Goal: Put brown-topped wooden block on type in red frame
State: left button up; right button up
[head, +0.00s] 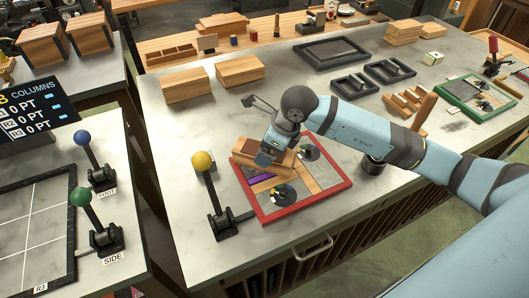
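The red frame (318,206) lies on the grey worktop right of the yellow-knobbed lever. It holds type pieces, among them a purple strip (262,180), pale wooden parts and dark round shapes with yellow. A wooden block with a brown top (284,163) is at the upper left part of the frame, over or on the type; I cannot tell if it touches. My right gripper (266,160) comes in from the right and is down at this block. Its fingertips are mostly hidden, so its grip is unclear. My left gripper is out of view.
The yellow-knobbed lever (213,205) stands close left of the red frame. A dark cylinder (373,163) stands right of it, under my arm. Wooden blocks (186,85) and dark trays (331,51) lie farther back. A green frame (462,101) is at right.

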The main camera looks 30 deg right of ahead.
jog(key=v, duration=0.8)
jog(key=shift+d+r, duration=0.1)
jog(key=shift+r, duration=0.05)
jog(key=shift+s, duration=0.1)
